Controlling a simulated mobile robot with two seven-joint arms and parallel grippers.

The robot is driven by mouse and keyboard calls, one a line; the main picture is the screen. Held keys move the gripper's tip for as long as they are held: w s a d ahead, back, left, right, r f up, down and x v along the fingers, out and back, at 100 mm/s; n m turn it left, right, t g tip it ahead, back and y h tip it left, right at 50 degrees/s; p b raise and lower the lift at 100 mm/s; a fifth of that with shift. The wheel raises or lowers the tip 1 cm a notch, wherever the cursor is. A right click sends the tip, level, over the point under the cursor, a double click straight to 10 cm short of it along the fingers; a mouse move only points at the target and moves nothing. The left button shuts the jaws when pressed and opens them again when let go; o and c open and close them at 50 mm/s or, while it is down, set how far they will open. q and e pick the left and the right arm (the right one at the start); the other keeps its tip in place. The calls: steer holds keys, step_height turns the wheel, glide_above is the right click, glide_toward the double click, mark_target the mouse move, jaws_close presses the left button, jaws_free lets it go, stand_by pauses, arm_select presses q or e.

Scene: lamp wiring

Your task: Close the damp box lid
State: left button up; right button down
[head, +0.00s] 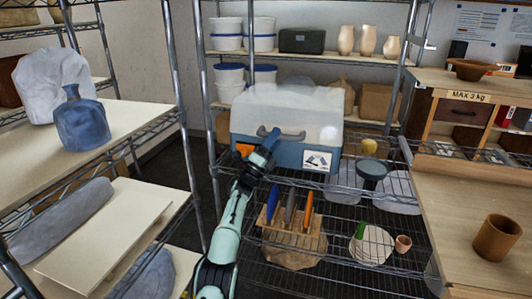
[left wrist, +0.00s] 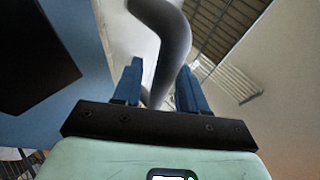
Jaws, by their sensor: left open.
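The damp box has a blue base (head: 262,152) and a cloudy whitish lid (head: 300,108), and stands on the wire rack's middle shelf. The lid lies over the base; I cannot tell whether it is fully seated. A dark grey handle (head: 292,134) is on the lid's front. My left gripper (head: 267,136) is at the handle's left end. In the left wrist view the open blue fingers (left wrist: 158,88) have the curved handle (left wrist: 172,38) between or just beyond them; contact is unclear. An orange part (head: 245,148) shows at the box's front left. My right gripper is out of view.
A shelf above holds white tubs (head: 228,42), a dark box (head: 302,40) and pale vases (head: 368,40). A dark round-topped thing (head: 371,170) stands right of the box. A rack post (head: 205,100) rises left of the box.

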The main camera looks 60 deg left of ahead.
arm_select(q)
steer(key=b+v, duration=0.1)
steer(key=v, duration=1.2)
steer(key=shift+s, duration=0.2)
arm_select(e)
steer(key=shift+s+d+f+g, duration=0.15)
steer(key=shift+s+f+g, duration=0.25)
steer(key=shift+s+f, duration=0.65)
arm_select(q)
steer(key=shift+f, duration=0.1)
steer(key=shift+w, duration=0.1)
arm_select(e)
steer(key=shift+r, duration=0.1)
